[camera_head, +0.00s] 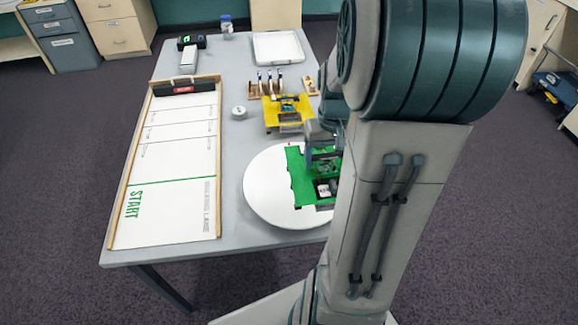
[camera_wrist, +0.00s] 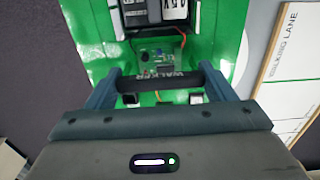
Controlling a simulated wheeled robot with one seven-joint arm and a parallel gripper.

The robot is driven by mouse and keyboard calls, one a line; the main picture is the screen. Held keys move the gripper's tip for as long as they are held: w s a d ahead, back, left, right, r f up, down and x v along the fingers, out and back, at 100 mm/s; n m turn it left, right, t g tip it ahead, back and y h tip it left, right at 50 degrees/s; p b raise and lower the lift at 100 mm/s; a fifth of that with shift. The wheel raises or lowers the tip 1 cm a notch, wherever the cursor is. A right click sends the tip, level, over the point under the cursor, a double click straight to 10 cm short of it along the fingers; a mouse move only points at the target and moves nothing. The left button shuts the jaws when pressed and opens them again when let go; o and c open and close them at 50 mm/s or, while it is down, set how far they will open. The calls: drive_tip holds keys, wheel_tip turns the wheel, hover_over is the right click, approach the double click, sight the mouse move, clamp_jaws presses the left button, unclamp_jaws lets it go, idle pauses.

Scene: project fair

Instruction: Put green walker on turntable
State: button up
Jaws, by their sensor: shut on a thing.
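The green walker (camera_head: 299,176) is a flat green frame with a circuit board and a black battery box. It is over the white round turntable (camera_head: 262,200) in the head view; I cannot tell whether it touches the disc. In the wrist view the green walker (camera_wrist: 98,35) fills the upper middle, with its black handle marked WALKER between my fingers. My gripper (camera_wrist: 160,87) is shut on that handle. In the head view my arm hides the walker's right part and the turntable's right side.
A yellow walker (camera_head: 272,117) stands behind the turntable, near a small white round item (camera_head: 239,112). A wood-edged walking lane (camera_head: 175,195) covers the table's left. A white tray (camera_head: 278,47) lies at the back. The grey table (camera_head: 225,75) has bare room between them.

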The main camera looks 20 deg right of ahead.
sight(298, 146)
drive_tip(key=shift+w, duration=0.35)
drive_tip(key=w+f, duration=0.2)
drive_tip(key=w, duration=0.1)
drive_tip(key=w+a+f+p, duration=0.1)
drive_tip(key=w+f, duration=0.1)
drive_tip(key=w, duration=0.2)
drive_tip(key=w+a+f+p, duration=0.1)
drive_tip(key=w+f, duration=0.1)
drive_tip(key=w, duration=0.2)
drive_tip(key=shift+f, duration=0.4)
drive_tip(key=shift+w+f+p, duration=0.1)
drive_tip(key=shift+f+p, duration=0.3)
drive_tip(key=shift+f, duration=1.65)
drive_tip(key=shift+f, duration=0.25)
drive_tip(key=o, duration=1.1)
drive_tip(key=shift+r, duration=0.1)
drive_tip(key=shift+r, duration=0.1)
